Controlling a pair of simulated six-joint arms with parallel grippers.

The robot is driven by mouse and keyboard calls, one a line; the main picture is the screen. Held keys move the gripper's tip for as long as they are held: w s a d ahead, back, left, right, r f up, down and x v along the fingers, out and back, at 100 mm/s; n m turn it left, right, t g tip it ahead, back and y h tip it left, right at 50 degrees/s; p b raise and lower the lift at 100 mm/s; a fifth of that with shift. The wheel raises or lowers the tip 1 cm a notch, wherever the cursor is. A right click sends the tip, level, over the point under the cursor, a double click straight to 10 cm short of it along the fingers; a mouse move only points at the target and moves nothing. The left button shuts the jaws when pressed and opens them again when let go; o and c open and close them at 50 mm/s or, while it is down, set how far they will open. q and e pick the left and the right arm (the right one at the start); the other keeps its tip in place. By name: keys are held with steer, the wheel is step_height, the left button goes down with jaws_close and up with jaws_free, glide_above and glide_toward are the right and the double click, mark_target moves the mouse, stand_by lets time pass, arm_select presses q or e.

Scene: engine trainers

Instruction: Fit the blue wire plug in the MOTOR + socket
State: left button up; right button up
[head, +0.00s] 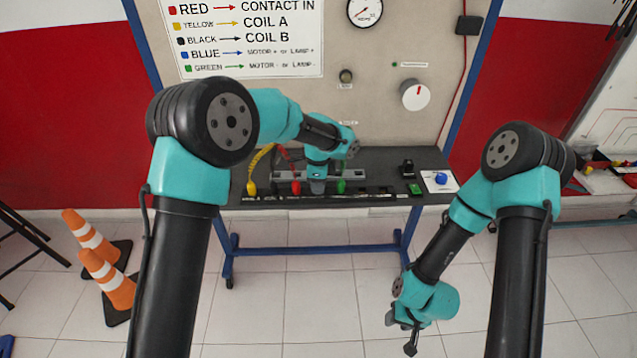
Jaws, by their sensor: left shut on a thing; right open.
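My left gripper (318,185) is low over the dark bench top, between a red plug (296,187) and a green plug (340,186). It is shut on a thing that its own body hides. The blue wire plug cannot be made out with certainty. A round blue piece (441,178) sits on a white plate at the bench's right end. The MOTOR + socket cannot be told apart; the small labels on the bench's front strip (375,196) are unreadable. My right gripper (402,333) is open and empty, low in front of the bench over the floor.
A yellow plug (251,188) with a yellow wire stands left of the red one. A colour legend (245,40) hangs behind. Traffic cones (108,278) stand at the left.

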arm_select(q)
steer(key=o, duration=0.7)
steer(key=shift+c, duration=0.2)
steer(key=shift+r, duration=2.75)
steer(key=shift+r, duration=0.1)
steer(key=shift+r, duration=0.85)
steer(key=shift+o, duration=0.3)
steer(key=o, duration=0.5)
steer(key=shift+r, duration=0.1)
